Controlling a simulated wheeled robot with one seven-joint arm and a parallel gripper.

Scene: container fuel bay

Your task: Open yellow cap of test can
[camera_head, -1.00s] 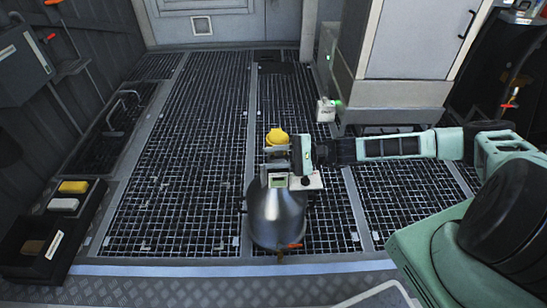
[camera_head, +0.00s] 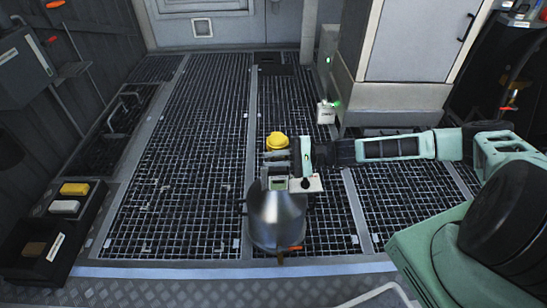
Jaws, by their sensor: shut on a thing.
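The test can (camera_head: 276,220) is a silver metal can with a narrowing top, standing on the grated floor in the middle of the view. Its yellow cap (camera_head: 277,140) shows above the can's neck, just beyond my fingers. My gripper (camera_head: 274,160) reaches in from the right at the neck, with its fingers pointing left. It is shut on the yellow cap. The fingers and wrist hide the lower part of the cap and the neck, so I cannot tell whether the cap still sits on the can.
A black tray (camera_head: 20,262) with a yellow block (camera_head: 74,188) and a white block (camera_head: 64,206) lies at the left. A grey cabinet (camera_head: 408,60) stands at the back right, with a small white box (camera_head: 326,112) beside it. The grating left of the can is clear.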

